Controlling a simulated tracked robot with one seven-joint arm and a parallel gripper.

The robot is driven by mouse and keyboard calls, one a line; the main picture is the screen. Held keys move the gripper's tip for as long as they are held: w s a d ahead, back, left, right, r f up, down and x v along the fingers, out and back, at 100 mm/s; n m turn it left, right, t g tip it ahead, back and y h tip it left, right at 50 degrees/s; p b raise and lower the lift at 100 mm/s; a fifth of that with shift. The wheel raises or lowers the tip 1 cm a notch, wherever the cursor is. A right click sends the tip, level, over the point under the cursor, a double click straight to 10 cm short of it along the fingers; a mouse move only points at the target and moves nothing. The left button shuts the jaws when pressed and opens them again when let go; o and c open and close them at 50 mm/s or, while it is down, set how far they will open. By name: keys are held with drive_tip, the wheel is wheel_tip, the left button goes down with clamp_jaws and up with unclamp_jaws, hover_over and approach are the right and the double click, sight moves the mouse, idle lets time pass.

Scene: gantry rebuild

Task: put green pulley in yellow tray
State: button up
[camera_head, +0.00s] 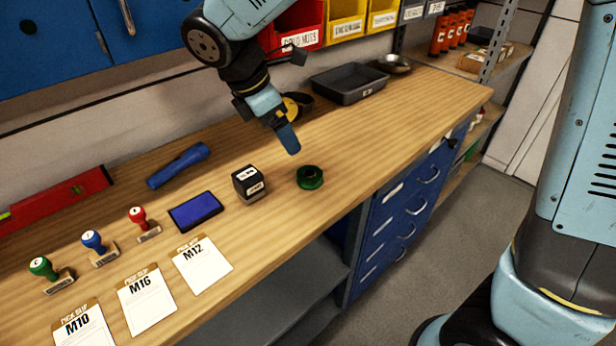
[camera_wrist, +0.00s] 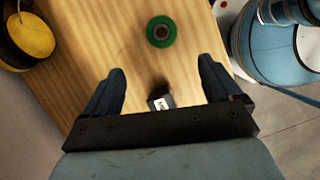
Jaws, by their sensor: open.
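The green pulley (camera_head: 310,177) lies flat on the wooden bench near its front edge, right of a black cube. It also shows in the wrist view (camera_wrist: 161,32), ahead of the fingertips and apart from them. My gripper (camera_head: 287,138) is above the bench, behind the pulley in the head view. In the wrist view my gripper (camera_wrist: 160,68) has its two blue fingers wide apart with nothing held. No yellow tray is clear on the bench; a dark grey tray (camera_head: 349,95) lies at the back. Yellow bins (camera_head: 346,30) hang on the wall.
The black cube (camera_head: 237,174) stands left of the pulley. A dark bowl with a yellow piece (camera_head: 291,106) is partly hidden behind my gripper. A blue ink pad (camera_head: 195,211), blue torch (camera_head: 178,165) and several stamps lie left. Bare wood surrounds the pulley.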

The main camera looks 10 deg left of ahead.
approach(306, 170)
drive_tip(key=f, duration=0.2)
drive_tip(key=shift+s+d+f, duration=0.2)
drive_tip(key=shift+d+f, duration=0.1)
drive_tip(key=shift+d, duration=0.1)
drive_tip(key=shift+d+x, duration=0.2)
drive_tip(key=shift+x, duration=2.95)
drive_tip(key=shift+s+r, duration=0.1)
drive_tip(key=c, duration=1.3)
drive_tip(key=shift+r, duration=0.1)
drive_tip(key=shift+c, duration=0.2)
